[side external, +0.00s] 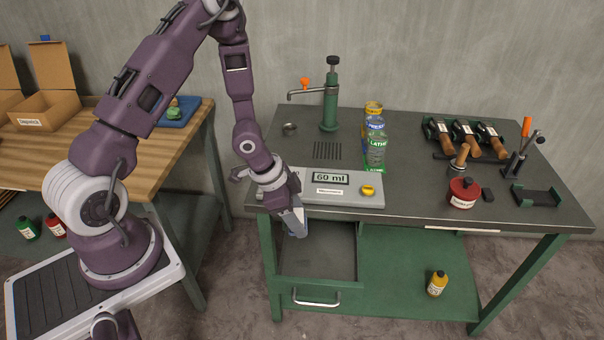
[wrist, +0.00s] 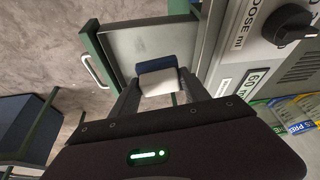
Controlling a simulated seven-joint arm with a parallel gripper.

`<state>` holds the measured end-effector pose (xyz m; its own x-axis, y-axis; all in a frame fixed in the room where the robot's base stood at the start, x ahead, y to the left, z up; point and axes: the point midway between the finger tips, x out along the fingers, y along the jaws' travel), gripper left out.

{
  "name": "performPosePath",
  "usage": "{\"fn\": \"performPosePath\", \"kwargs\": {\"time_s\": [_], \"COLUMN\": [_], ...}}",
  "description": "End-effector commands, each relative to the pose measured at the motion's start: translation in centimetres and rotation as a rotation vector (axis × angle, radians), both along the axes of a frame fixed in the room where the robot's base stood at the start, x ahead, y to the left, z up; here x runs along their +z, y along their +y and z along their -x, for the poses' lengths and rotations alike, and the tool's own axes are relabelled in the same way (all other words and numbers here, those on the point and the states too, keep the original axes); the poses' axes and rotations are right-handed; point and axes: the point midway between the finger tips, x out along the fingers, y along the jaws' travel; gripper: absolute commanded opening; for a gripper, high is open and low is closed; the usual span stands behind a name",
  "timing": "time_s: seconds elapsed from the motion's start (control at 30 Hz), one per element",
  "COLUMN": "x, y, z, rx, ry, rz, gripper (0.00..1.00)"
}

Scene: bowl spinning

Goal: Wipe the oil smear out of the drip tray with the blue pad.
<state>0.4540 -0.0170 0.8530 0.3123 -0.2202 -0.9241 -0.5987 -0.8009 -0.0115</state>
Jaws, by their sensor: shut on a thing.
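The drip tray (side external: 316,265) is a pulled-out metal drawer with a silver handle, under the left front of the bench. It also shows in the wrist view (wrist: 118,38), with a faint mark on its floor that may be the oil smear (wrist: 140,43). My gripper (side external: 293,220) is shut on the blue pad (wrist: 157,66), which has a blue upper part and a white lower part between the fingers. The pad is over the inner end of the tray, near the bench edge. I cannot tell whether it touches the tray floor.
A grey dosing unit (side external: 345,188) reading 60 ml stands on the bench just beside my gripper. A red tin (side external: 463,193) is on the right. A yellow bottle (side external: 437,284) stands on the lower shelf.

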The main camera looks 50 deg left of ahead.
Motion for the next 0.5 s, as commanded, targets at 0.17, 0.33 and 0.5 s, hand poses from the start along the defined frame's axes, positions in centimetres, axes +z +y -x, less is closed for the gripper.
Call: {"fn": "performPosePath", "kwargs": {"time_s": [0.17, 0.33, 0.5], "x": [-2.5, -3.1, -4.2], "y": [-1.4, -1.6, -1.5], "z": [2.5, 2.7, 2.7], "rx": [-0.134, -0.148, -0.146], "ry": [0.010, 0.009, 0.010], "rz": [0.009, 0.010, 0.011], "gripper": [0.21, 0.21, 0.21]}}
